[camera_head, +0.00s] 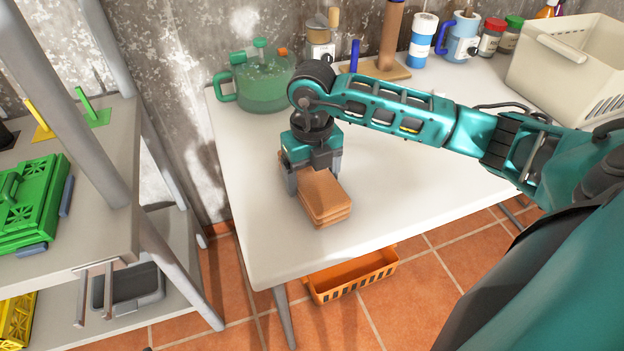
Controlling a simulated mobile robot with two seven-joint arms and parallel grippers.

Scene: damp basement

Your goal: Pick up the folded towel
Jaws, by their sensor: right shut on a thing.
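The folded towel (325,198) is a brown-orange layered block near the left end of the white table (405,215). My right gripper (316,178) comes down over the towel's back part from above, with one finger on each side. It is shut on the towel. The towel's back end is partly hidden by the gripper. I cannot tell whether the towel touches the table or is slightly above it. My left gripper is not in view.
A green pot (262,85) stands behind the gripper. Jars, a mug (463,38) and a paper-towel holder (391,40) line the back wall. A beige basket (570,65) is at back right. A metal shelf (110,180) with a green crate (30,205) stands left. An orange basket (352,275) is below the table.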

